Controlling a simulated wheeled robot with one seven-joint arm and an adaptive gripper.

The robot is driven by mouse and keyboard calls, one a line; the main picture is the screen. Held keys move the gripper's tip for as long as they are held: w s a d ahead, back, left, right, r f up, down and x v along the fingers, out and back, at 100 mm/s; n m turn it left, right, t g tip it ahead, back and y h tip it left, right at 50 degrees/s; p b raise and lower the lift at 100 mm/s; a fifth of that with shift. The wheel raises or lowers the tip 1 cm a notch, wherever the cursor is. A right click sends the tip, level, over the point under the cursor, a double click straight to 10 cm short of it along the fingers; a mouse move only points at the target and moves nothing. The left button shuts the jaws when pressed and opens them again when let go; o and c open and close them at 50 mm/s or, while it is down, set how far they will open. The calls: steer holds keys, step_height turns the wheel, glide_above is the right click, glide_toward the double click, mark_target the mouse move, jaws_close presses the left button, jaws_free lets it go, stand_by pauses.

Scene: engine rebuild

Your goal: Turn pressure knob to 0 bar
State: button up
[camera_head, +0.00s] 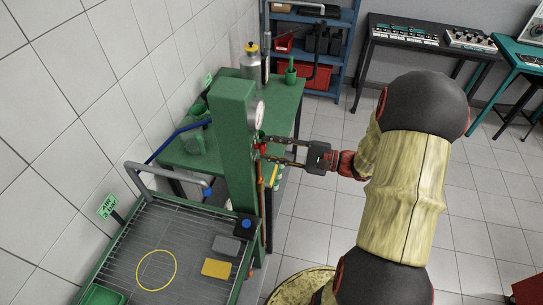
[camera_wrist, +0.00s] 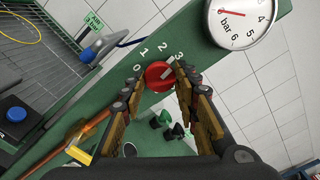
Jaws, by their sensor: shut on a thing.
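The red pressure knob (camera_wrist: 156,77) sits on the green post (camera_head: 231,130), with the numbers 0, 1, 2 and 3 around it in the wrist view. Its pale pointer slants up and right, towards the 2 to 3 side; I cannot tell the exact mark. My gripper (camera_wrist: 158,80) has one finger on each side of the knob and is shut on it. In the head view my gripper (camera_head: 264,147) reaches the post from the right. The round white gauge (camera_wrist: 240,18) marked bar, with a red needle, is above the knob and partly cut off.
A green workbench (camera_head: 282,118) stands behind the post, with a grey bottle (camera_head: 251,65) on it. A grated tray (camera_head: 187,236) with a yellow block (camera_head: 216,268) lies in front. A sign reading AIR 3 bar (camera_head: 107,207) stands at left.

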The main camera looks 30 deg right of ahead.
steer(key=n+b, duration=2.5)
steer(key=b, duration=0.1)
steer(key=shift+f+b, duration=0.1)
steer(key=shift+b, duration=0.25)
steer(key=o, duration=1.1)
steer(key=shift+o, duration=0.3)
